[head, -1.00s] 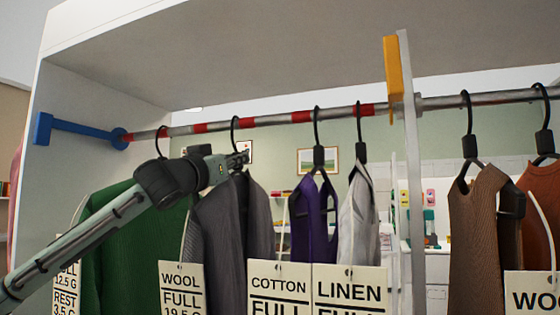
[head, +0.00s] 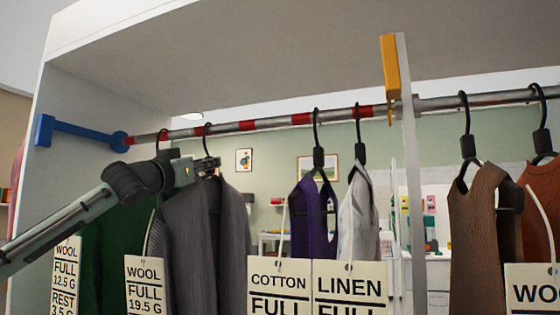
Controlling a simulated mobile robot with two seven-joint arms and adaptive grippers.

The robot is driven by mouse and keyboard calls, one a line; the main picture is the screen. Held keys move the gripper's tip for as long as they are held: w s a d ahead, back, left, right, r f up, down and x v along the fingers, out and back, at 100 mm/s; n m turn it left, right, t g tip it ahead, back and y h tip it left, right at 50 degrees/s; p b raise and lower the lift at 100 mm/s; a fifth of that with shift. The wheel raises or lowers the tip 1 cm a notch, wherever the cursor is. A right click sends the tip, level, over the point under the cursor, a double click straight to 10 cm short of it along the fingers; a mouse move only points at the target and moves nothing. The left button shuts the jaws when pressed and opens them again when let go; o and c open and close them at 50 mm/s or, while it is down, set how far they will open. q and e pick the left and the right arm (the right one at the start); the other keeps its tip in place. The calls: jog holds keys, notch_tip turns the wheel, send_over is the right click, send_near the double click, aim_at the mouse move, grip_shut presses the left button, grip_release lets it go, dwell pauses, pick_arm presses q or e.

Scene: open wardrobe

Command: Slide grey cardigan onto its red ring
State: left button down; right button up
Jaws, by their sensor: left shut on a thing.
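The grey cardigan (head: 205,230) hangs from a black hanger whose hook (head: 207,130) is over the rail (head: 275,122). Its tag (head: 145,290) reads WOOL FULL 19.5 G. My left gripper (head: 208,166) is shut on the hanger's neck, just below the hook; the fingers partly hide the grip. Red rings band the rail. The hook is at or just right of one red ring (head: 199,131); exact overlap is hard to tell. Another bare red ring (head: 247,126) lies to its right. My right gripper is not in view.
A green garment (head: 110,240) hangs close on the left, partly behind my arm. Purple (head: 312,215) and white (head: 357,220) garments hang to the right, leaving a gap beside the cardigan. A blue bracket (head: 75,130) holds the rail's left end; a yellow piece (head: 391,68) stands at the divider.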

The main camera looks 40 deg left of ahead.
pick_arm(q)
jog(key=shift+s+a+f, duration=0.1)
jog(key=shift+s+a, duration=0.05)
jog(key=shift+a, duration=0.6)
jog(key=c, duration=1.3)
grip_release()
jog(key=shift+c, duration=0.2)
jog(key=shift+f, duration=0.1)
jog(key=v, duration=1.2)
